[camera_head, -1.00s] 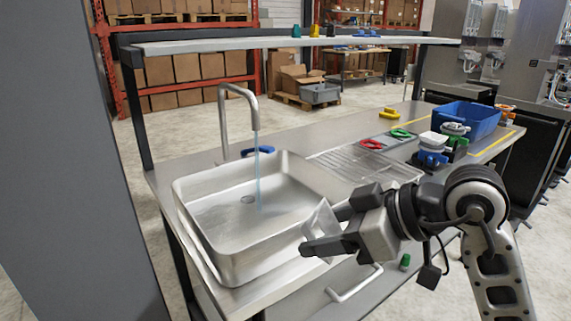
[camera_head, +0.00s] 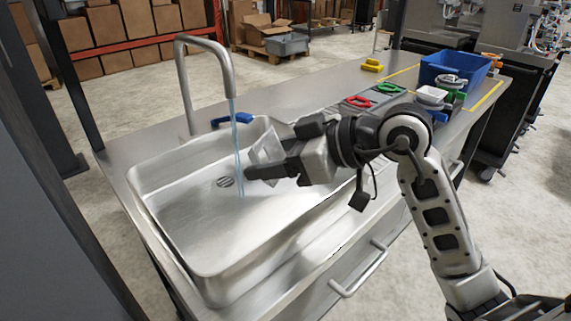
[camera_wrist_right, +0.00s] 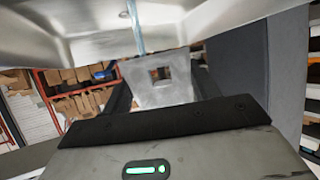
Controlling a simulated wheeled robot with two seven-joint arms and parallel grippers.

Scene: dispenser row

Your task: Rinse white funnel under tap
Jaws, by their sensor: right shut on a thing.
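The white funnel (camera_head: 264,149) is in my right gripper (camera_head: 279,152), which is shut on it above the sink basin (camera_head: 190,240). In the right wrist view the funnel (camera_wrist_right: 158,95) is pale and angular with a square opening. The tap (camera_head: 203,42) is a curved steel spout, and water (camera_head: 237,140) runs from it into the basin. In the head view the stream falls just left of the funnel and the lower fingertip. In the wrist view the stream (camera_wrist_right: 135,27) runs toward the funnel's edge. I cannot tell whether water touches it. My left gripper is not in view.
A blue item (camera_head: 232,119) lies behind the basin. Red (camera_head: 359,101) and green (camera_head: 389,89) rings, a yellow item (camera_head: 372,65) and a blue bin (camera_head: 448,68) are farther right on the counter. A drawer handle (camera_head: 358,272) sticks out in front.

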